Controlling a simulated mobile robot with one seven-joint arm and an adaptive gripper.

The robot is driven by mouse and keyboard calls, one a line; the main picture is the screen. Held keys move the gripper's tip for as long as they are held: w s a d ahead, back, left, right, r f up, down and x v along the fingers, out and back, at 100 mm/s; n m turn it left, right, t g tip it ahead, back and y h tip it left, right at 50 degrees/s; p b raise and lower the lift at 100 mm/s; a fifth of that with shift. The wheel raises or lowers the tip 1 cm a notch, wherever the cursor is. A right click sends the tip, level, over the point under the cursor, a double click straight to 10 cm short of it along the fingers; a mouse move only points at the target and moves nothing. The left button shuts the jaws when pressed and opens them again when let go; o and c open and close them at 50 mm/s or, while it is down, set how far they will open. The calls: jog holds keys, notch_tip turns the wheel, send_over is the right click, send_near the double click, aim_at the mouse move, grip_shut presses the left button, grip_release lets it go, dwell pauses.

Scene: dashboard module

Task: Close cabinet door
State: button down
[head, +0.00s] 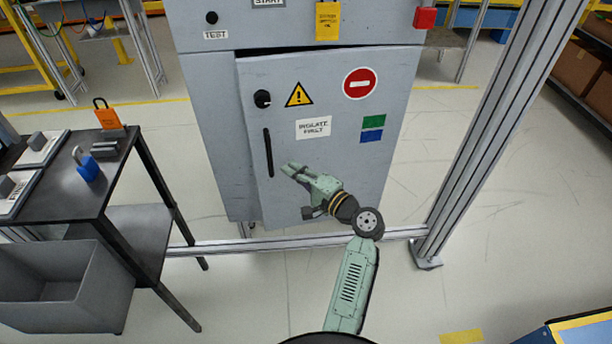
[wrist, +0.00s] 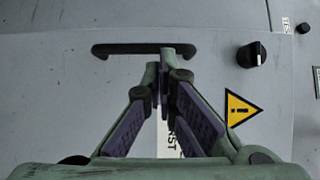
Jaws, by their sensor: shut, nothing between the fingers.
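The grey cabinet door (head: 330,130) hangs slightly ajar on the cabinet, with a gap along its left side and top. It carries a black vertical handle (head: 268,152), a black knob (head: 262,99), a warning triangle and a label. My gripper (head: 292,170) is just right of the handle, in front of the door. In the wrist view my gripper (wrist: 164,68) is shut and empty, its fingertips close to the handle (wrist: 143,50). I cannot tell whether the fingertips touch the door.
A dark table (head: 65,185) with padlocks stands at the left, with a grey bin (head: 65,285) below it. A metal frame post (head: 500,130) rises at the right. A low frame rail (head: 300,242) runs across the floor before the cabinet.

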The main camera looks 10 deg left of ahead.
aim_at(271, 155)
jog(key=p+x, duration=0.1)
jog(key=x, duration=0.4)
jog(key=shift+w+a, duration=0.2)
jog(key=shift+a, duration=0.1)
